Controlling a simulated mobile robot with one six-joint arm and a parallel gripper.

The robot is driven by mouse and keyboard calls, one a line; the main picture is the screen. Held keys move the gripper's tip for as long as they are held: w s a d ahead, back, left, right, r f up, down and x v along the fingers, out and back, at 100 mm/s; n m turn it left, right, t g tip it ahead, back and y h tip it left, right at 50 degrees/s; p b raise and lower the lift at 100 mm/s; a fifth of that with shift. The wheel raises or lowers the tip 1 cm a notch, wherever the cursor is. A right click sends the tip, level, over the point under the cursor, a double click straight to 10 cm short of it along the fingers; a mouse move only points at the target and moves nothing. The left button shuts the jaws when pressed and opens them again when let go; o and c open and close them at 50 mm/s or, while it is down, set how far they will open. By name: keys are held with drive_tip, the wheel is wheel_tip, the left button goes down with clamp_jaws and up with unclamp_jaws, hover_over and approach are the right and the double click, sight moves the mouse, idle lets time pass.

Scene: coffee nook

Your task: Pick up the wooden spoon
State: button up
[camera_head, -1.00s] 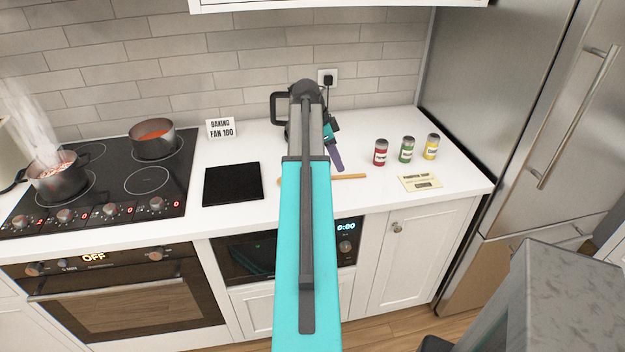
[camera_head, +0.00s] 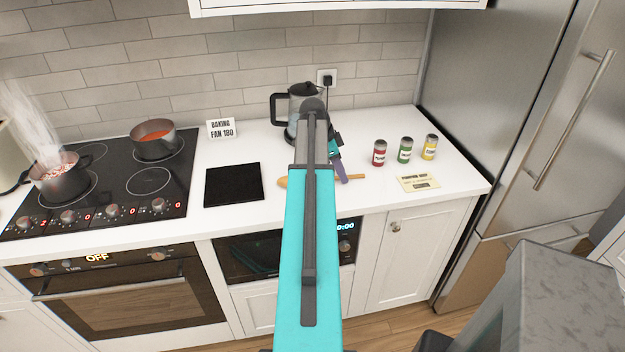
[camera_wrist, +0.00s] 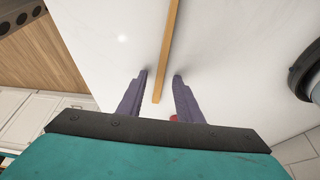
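The wooden spoon (camera_head: 283,182) lies on the white counter in the head view, its middle hidden behind my arm. In the wrist view its handle (camera_wrist: 169,48) runs from the top edge down to an end that shows between my fingers. My gripper (camera_wrist: 161,74) is open, with one purple finger on each side of the handle and gaps between. In the head view my gripper (camera_head: 341,179) is at the handle side of the spoon, mostly hidden by my arm. I cannot tell how high it is above the counter.
A dark kettle (camera_head: 302,93) stands behind my arm. Red (camera_head: 379,153), green (camera_head: 405,150) and yellow (camera_head: 429,147) cans and a paper card (camera_head: 418,183) are to the right. A black mat (camera_head: 233,185) and a stove with pots are left.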

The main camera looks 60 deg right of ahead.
drive_tip(key=shift+c, duration=0.4)
clamp_jaws()
drive_tip(key=shift+r, duration=0.2)
drive_tip(key=shift+r+b, duration=0.85)
drive_tip(key=shift+r, duration=0.7)
drive_tip(key=a+b, duration=0.1)
drive_tip(key=a, duration=0.3)
drive_tip(key=a+b, duration=0.1)
drive_tip(key=a, duration=0.4)
drive_tip(key=a+r+b, duration=0.1)
drive_tip(key=a, duration=0.4)
drive_tip(key=shift+w+a+r+b, duration=0.1)
drive_tip(key=shift+w+b, duration=0.05)
drive_tip(key=shift+b, duration=0.2)
drive_tip(key=shift+a+r, duration=0.2)
drive_tip(key=shift+a, duration=0.75)
